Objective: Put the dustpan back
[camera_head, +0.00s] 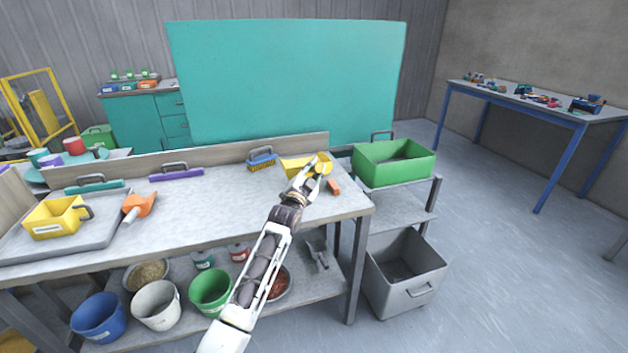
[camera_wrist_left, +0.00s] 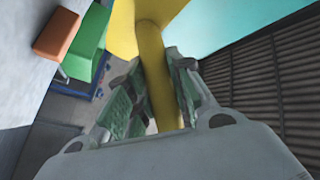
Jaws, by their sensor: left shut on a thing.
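The yellow dustpan (camera_head: 294,164) is at the right back part of the workbench, near the raised back board. My left gripper (camera_head: 318,170) is at its right end, with the arm reaching up from the bottom of the head view. In the left wrist view, the gripper (camera_wrist_left: 155,85) is shut on the dustpan's round yellow handle (camera_wrist_left: 152,50), and the wider yellow pan (camera_wrist_left: 125,25) shows beyond it. I cannot tell whether the dustpan touches the bench. My right gripper is not in view.
A blue brush (camera_head: 262,158) lies left of the dustpan, and an orange block (camera_head: 334,187) lies right of it. A green crate (camera_head: 395,172) stands beyond the bench's right edge. A yellow scoop box (camera_head: 55,217) and orange scoop (camera_head: 138,205) are at left. The bench middle is clear.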

